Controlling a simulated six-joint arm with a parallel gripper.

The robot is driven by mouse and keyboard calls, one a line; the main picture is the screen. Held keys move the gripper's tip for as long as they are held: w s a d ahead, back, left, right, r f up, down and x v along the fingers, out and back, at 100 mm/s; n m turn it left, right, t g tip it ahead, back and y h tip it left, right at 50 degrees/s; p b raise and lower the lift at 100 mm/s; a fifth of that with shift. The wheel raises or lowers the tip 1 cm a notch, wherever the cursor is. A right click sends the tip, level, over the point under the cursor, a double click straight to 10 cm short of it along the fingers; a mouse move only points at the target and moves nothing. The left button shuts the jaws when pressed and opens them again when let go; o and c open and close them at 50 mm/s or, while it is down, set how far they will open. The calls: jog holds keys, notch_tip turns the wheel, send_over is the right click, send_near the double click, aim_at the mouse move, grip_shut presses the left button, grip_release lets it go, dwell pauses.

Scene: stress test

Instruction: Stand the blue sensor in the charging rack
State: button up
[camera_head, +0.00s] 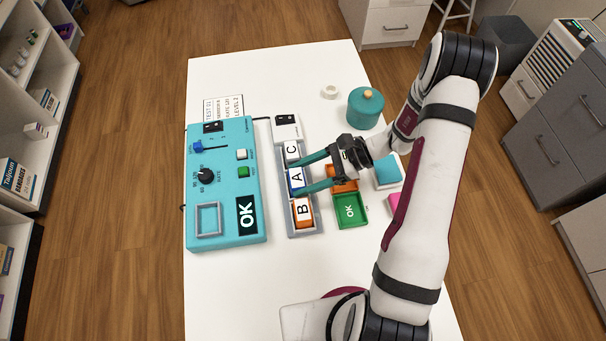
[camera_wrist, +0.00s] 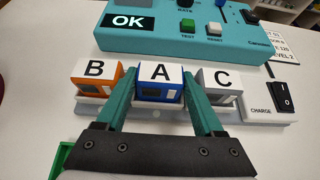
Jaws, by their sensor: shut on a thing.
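The blue sensor (camera_head: 297,183) has a white top marked A. It also shows in the wrist view (camera_wrist: 160,91). It stands upright in the middle of the grey charging rack (camera_head: 317,218), between an orange sensor (camera_wrist: 97,84) marked B and a grey sensor (camera_wrist: 219,82) marked C. My gripper (camera_head: 303,177) is shut on the blue sensor, with one teal finger on each side of it. The fingers partly hide the gaps to its neighbours. I cannot tell whether its base rests fully on the rack floor.
A teal console (camera_head: 225,170) with an OK screen stands left of the rack. A charge switch (camera_wrist: 281,98) sits at the rack's C end. The table's front is mostly clear.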

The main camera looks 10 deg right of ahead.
jog(key=shift+f, duration=0.1)
jog(key=o, duration=1.2)
jog(key=v, duration=1.1)
jog(key=s+a+r+n+g+h, duration=0.35)
jog(key=s+a+r+n, duration=0.25)
jog(key=r, duration=0.5)
jog(key=s+a+r+n+t+h, duration=0.1)
jog(key=s+n+h, duration=0.1)
jog(key=s, duration=0.2)
jog(key=s+a+n+t+h, duration=0.1)
jog(key=s+n+h, duration=0.1)
jog(key=s, duration=0.3)
jog(key=s+a+r+n+t+h, duration=0.1)
jog(key=s+n+h, duration=0.1)
jog(key=s+h, duration=0.1)
jog(key=shift+s+a+r+n, duration=0.1)
jog(key=shift+s+r+n, duration=0.05)
jog(key=shift+s, duration=0.3)
jog(key=shift+s+a+r+n, duration=0.1)
jog(key=shift+s+r+n, duration=0.05)
jog(key=shift+s, duration=0.25)
